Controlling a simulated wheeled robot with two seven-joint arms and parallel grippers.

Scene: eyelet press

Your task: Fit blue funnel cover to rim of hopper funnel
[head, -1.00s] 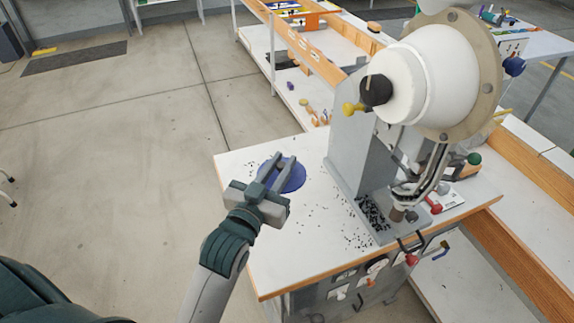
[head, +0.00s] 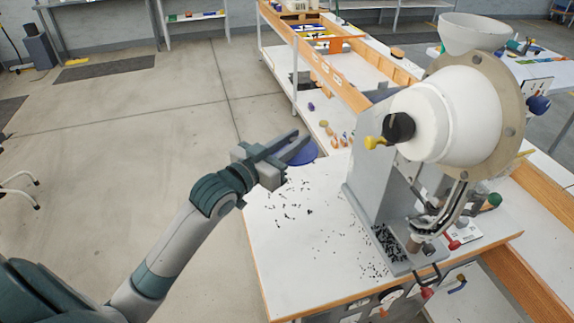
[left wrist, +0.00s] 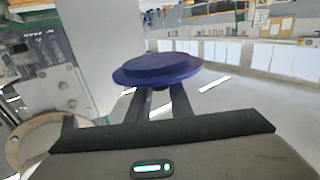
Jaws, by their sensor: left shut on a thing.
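The blue funnel cover (head: 302,151) is a round disc held at the tips of my left gripper (head: 292,147), above the back left of the white bench. In the left wrist view the cover (left wrist: 157,68) shows as a shallow stepped disc, roughly level, with the two fingers (left wrist: 158,100) shut on it from below. The hopper funnel (head: 474,33) is a white bowl on top of the press, its rim open and bare, at the upper right of the head view. The cover is well to the left of the funnel and lower in the picture. My right gripper is not in view.
The eyelet press (head: 455,110), with its large white drum and tan ring, stands between the cover and the funnel. Small black eyelets lie scattered on the white bench top (head: 290,250). A black knob (head: 398,127) with a yellow tip sticks out from the drum's left.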

